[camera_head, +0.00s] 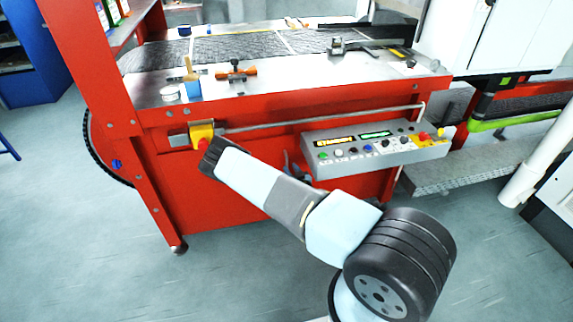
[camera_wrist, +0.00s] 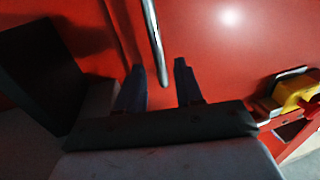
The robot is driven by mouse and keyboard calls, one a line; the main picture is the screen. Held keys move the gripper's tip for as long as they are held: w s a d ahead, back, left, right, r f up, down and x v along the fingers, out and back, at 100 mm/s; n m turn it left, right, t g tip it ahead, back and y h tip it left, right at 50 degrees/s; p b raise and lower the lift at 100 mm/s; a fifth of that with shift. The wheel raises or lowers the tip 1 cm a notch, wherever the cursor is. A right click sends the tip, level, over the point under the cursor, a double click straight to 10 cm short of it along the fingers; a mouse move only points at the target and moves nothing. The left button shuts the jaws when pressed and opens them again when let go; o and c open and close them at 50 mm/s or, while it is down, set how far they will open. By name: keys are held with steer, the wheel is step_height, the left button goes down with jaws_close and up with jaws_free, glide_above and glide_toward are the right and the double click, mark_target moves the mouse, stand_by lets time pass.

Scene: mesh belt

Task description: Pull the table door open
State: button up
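The red table (camera_head: 290,93) has a red front panel (camera_head: 190,190) below its top; I cannot make out the door's outline. A silver bar (camera_head: 320,119) runs along the front edge. In the wrist view a silver rod (camera_wrist: 152,40) stands before a red surface (camera_wrist: 215,45), its lower end in the gap between my fingers. I cannot tell if it is the same bar. My gripper (camera_wrist: 161,72) is open, one dark finger on each side of the rod's end, with no clear contact. In the head view my gripper (camera_head: 208,158) is at the table front, its fingertips hidden.
A yellow box with a red button (camera_head: 202,134) is close above my gripper; it also shows in the wrist view (camera_wrist: 295,92). A grey control panel (camera_head: 365,150) juts out to the right. Grey floor (camera_head: 120,270) is free in front of the table.

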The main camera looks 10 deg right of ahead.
mark_target(287, 165)
steer(key=shift+w+a, duration=0.25)
steer(key=shift+w, duration=0.95)
steer(key=shift+w+a, duration=0.25)
steer(key=shift+w, duration=0.9)
steer(key=shift+c, duration=0.2)
jaws_close()
